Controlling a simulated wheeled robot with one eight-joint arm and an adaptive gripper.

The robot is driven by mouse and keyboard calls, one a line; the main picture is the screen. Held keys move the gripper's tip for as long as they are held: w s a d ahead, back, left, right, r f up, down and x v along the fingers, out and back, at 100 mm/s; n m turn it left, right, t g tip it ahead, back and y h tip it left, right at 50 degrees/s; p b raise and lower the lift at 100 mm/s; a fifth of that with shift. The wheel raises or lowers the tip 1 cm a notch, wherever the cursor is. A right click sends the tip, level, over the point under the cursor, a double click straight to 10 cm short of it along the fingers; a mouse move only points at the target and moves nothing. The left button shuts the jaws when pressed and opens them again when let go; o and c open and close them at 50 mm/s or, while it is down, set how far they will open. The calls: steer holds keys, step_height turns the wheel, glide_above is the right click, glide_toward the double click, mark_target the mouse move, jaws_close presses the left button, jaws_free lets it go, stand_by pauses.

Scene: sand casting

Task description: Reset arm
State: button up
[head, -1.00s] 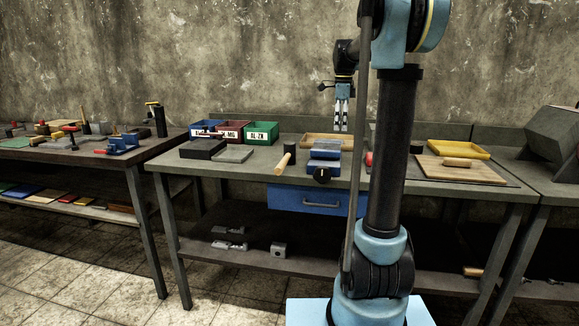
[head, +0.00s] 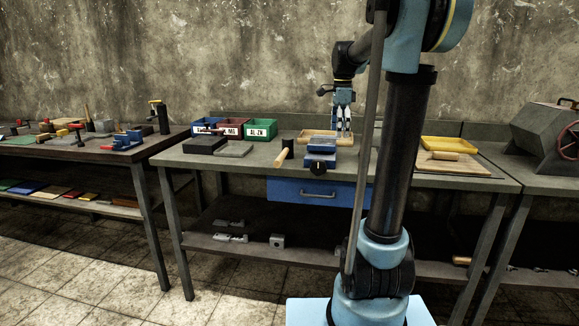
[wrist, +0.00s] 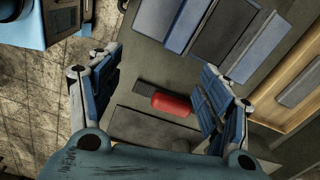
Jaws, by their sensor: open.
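My gripper (head: 343,122) hangs above the back of the middle workbench, pointing down. My arm's column hides part of the bench.
The middle workbench holds labelled bins (head: 262,129), a wooden-handled mallet (head: 284,152), a yellow tray (head: 449,143) and a wooden board (head: 450,168). A grey drum machine (head: 545,130) stands at right. Left is another cluttered bench (head: 150,148). The tiled floor (head: 90,260) in front is clear.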

steer(key=s+f+n+t, duration=0.1)
steer(key=s+f+n, duration=0.8)
steer(key=s, duration=0.7)
steer(key=s+f+n+t, duration=0.1)
steer(key=s+f+n, duration=0.8)
steer(key=s+f, duration=0.6)
steer(key=shift+s+f, duration=0.35)
steer(key=shift+s, duration=0.6)
steer(key=shift+d, duration=0.1)
